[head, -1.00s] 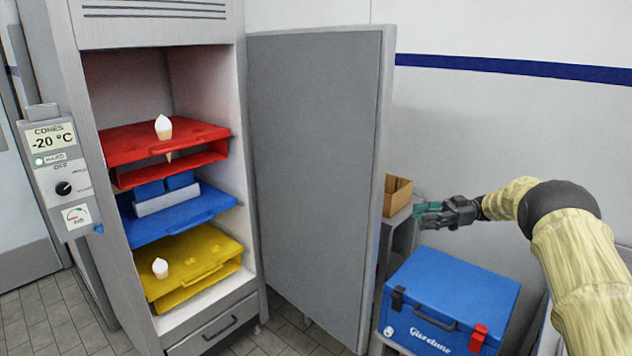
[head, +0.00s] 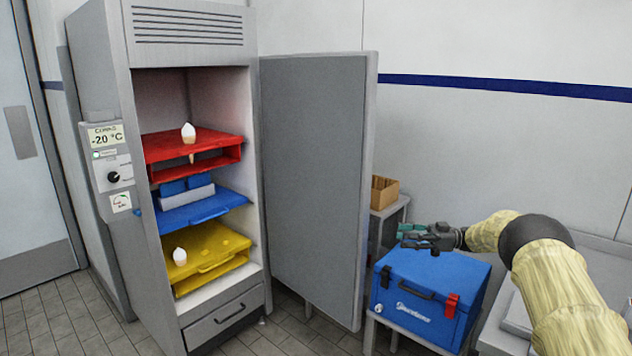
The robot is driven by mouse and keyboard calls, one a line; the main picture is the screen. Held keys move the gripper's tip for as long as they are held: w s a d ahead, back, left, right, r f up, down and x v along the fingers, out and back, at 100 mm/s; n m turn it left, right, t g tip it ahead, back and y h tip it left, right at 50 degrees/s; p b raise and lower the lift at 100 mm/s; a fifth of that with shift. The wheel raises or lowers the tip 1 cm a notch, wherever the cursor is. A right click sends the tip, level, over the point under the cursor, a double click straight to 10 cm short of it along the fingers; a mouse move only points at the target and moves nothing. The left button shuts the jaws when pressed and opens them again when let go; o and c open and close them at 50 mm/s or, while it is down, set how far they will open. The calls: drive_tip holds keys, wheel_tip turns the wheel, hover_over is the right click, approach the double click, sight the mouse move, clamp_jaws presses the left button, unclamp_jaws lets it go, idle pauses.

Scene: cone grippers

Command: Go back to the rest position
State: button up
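My gripper (head: 408,237) is at the end of my sleeved arm, in the right half of the head view. It shows dark with teal fingertips pointing left.
The freezer (head: 190,40) stands open, its door (head: 315,180) swung out left of my gripper.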

drive_tip(key=s+a+f+m+t+h, duration=0.15)
drive_tip(key=a+f+m+t, duration=0.35)
drive_tip(key=f, duration=0.6)
drive_tip(key=a+f+m+t+h, duration=0.2)
drive_tip(key=f+m+t+h, duration=0.1)
drive_tip(key=f+m+t, duration=0.6)
drive_tip(key=s+a+f+m+g+h, duration=0.1)
drive_tip(key=s+f+m+g+h, duration=0.15)
drive_tip(key=s+f+h, duration=1)
drive_tip(key=s+f+m+g, duration=0.15)
drive_tip(key=s+f, duration=0.25)
drive_tip(key=s, duration=0.5)
drive_tip(key=s+f+g, duration=0.2)
drive_tip(key=s+f, duration=0.3)
drive_tip(key=s, duration=0.3)
drive_tip(key=s+f+m+g, duration=0.1)
drive_tip(key=s+f, duration=0.3)
drive_tip(key=s, duration=0.5)
drive_tip(key=s+d+r+g+h, duration=0.1)
drive_tip(key=s+g, duration=0.2)
drive_tip(key=s, duration=0.9)
drive_tip(key=s+d+r+g+h, duration=0.1)
drive_tip(key=s+r+g, duration=0.1)
drive_tip(key=s, duration=1)
drive_tip(key=shift+s+d+r+g, duration=0.2)
drive_tip(key=shift+s+d+g, duration=0.2)
drive_tip(key=shift+g, duration=0.3)
drive_tip(key=shift+c, duration=0.4)
